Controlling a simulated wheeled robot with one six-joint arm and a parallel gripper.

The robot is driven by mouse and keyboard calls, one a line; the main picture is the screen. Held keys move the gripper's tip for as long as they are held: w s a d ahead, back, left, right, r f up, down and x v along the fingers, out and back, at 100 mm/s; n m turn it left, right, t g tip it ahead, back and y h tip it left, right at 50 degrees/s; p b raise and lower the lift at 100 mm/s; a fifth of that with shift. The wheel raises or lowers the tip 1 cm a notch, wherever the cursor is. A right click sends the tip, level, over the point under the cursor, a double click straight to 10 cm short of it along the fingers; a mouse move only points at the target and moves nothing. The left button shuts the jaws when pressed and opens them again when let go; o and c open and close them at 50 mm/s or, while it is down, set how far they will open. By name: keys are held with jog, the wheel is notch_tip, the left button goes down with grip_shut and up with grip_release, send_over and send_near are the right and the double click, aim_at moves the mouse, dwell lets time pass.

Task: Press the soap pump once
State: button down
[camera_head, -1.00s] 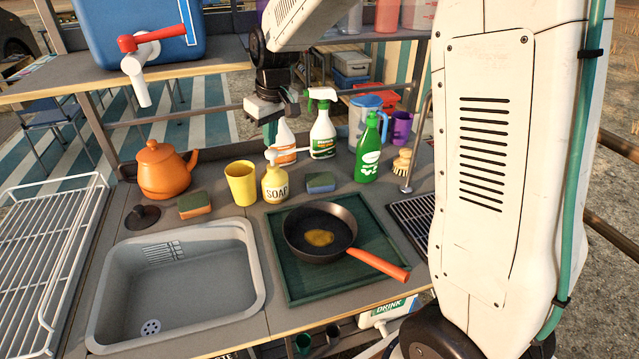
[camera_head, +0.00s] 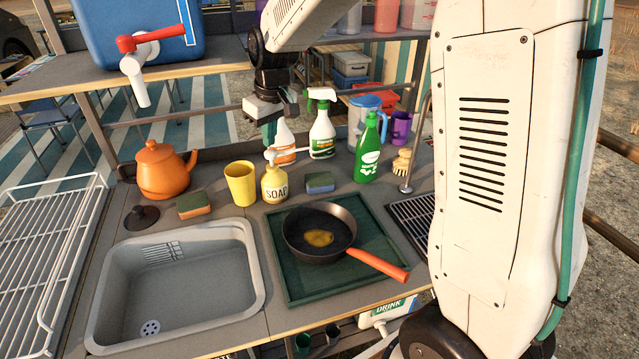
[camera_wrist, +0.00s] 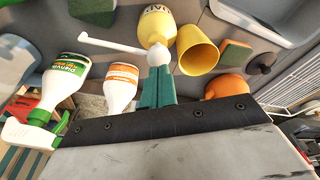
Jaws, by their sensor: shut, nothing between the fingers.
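The soap bottle (camera_head: 275,186) is yellow, is labelled SOAP and stands upright on the counter behind the frying pan. Its white pump head (camera_head: 271,156) is on top; in the wrist view the pump head (camera_wrist: 159,54) has a long white spout reaching left. My gripper (camera_head: 269,142) has teal fingers, shut and empty, pointing down right over the pump head. In the wrist view the fingertips (camera_wrist: 157,72) overlap the edge of the pump head. I cannot tell whether they touch it or sit just above it.
A yellow cup (camera_head: 241,183) stands close left of the soap, and a blue sponge (camera_head: 320,182) lies to its right. Two spray bottles (camera_head: 322,135) stand behind, with a green bottle (camera_head: 369,150) further right. The frying pan (camera_head: 319,230) is in front, beside the sink (camera_head: 180,285).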

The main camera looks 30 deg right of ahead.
jog(key=shift+f, duration=0.1)
dwell(0.3)
jog(key=shift+f, duration=1.35)
jog(key=shift+r, duration=1.4)
jog(key=shift+r, duration=3)
